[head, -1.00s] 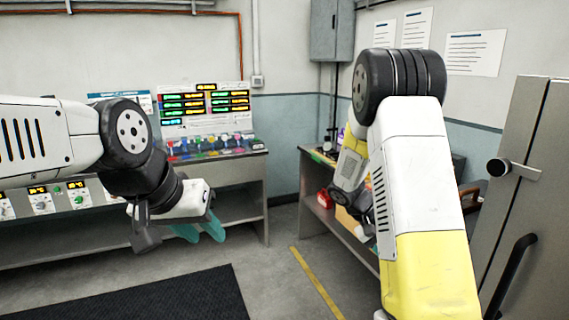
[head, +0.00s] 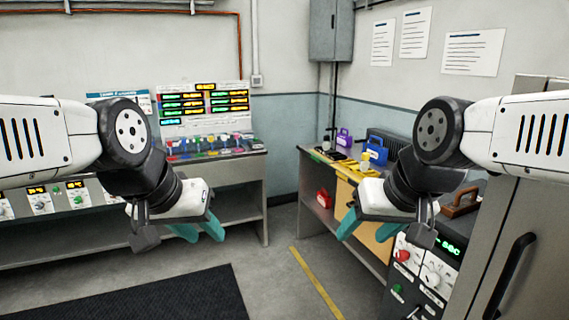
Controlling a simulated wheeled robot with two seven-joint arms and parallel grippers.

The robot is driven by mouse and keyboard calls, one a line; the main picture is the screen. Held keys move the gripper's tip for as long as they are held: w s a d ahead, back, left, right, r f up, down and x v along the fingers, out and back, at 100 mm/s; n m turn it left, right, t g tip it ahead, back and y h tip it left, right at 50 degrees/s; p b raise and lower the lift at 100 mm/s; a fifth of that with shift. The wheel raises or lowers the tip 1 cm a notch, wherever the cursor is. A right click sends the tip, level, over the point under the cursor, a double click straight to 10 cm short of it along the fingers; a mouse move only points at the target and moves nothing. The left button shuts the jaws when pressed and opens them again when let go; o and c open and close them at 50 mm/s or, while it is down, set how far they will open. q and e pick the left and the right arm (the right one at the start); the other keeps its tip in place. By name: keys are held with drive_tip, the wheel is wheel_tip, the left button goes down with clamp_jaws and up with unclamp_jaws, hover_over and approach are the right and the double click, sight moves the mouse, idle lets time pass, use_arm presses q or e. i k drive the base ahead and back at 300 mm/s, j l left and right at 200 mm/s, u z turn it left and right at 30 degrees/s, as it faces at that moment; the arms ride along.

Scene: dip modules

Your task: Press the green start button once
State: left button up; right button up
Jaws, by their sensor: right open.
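A round green button (head: 397,289) sits low on the front of a dark control box (head: 412,270) at the lower right, below a red button (head: 403,255). Smaller green buttons (head: 78,200) also show on the panels along the left bench. I cannot read which is labelled start. My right gripper (head: 366,230) is open and empty, with teal fingers hanging in front of the right bench, left of and above the box's green button. My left gripper (head: 199,230) is open and empty in front of the left bench. Neither touches a button.
A grey cabinet (head: 490,240) with a black handle stands at the right edge. The right bench holds a blue case (head: 376,150) and a purple case (head: 344,138). A dark mat (head: 150,295) lies on the floor. Floor between the benches is clear.

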sight(397, 288)
drive_tip(key=z, duration=1.45)
